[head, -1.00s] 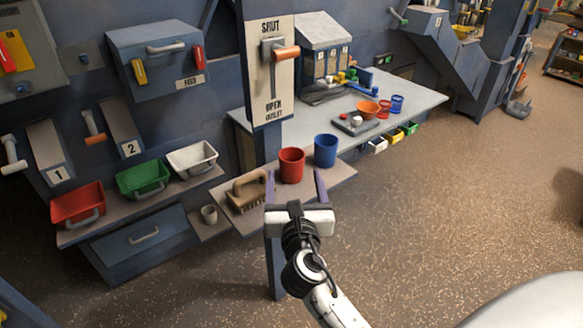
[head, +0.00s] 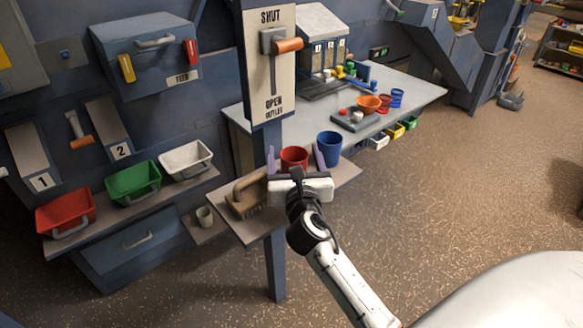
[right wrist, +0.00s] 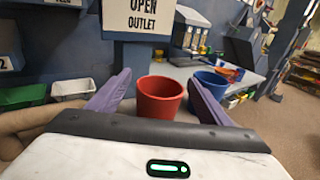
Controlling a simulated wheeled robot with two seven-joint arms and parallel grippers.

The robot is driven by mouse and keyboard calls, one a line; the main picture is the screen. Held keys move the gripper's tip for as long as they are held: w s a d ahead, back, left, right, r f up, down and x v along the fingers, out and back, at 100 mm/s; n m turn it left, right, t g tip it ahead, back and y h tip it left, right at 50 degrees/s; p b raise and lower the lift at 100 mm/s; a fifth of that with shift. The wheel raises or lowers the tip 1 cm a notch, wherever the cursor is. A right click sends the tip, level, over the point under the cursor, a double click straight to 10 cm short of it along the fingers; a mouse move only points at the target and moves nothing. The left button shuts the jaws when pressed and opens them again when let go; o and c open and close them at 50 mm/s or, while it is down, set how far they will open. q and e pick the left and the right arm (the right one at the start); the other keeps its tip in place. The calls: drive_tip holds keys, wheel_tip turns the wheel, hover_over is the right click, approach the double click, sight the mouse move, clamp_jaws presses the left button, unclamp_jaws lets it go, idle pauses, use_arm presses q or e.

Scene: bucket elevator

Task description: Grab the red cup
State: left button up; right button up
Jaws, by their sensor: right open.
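The red cup (head: 294,157) stands upright on a small brown shelf (head: 258,222) beside a blue post. My right gripper (head: 294,156) is open, with its two purple fingers on either side of the red cup in the head view. In the right wrist view the red cup (right wrist: 160,98) shows between the spread fingers (right wrist: 157,90), with gaps at both sides. The gripper's white body hides the cup's lower part in the head view. My left gripper is not in view.
A blue cup (head: 329,147) stands close to the right of the red cup. A brush (head: 247,195) with a wooden handle lies to the left. The outlet lever panel (head: 268,65) is on the post behind. A grey table (head: 415,93) with small items stands behind.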

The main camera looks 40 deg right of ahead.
drive_tip(key=c, duration=1.1)
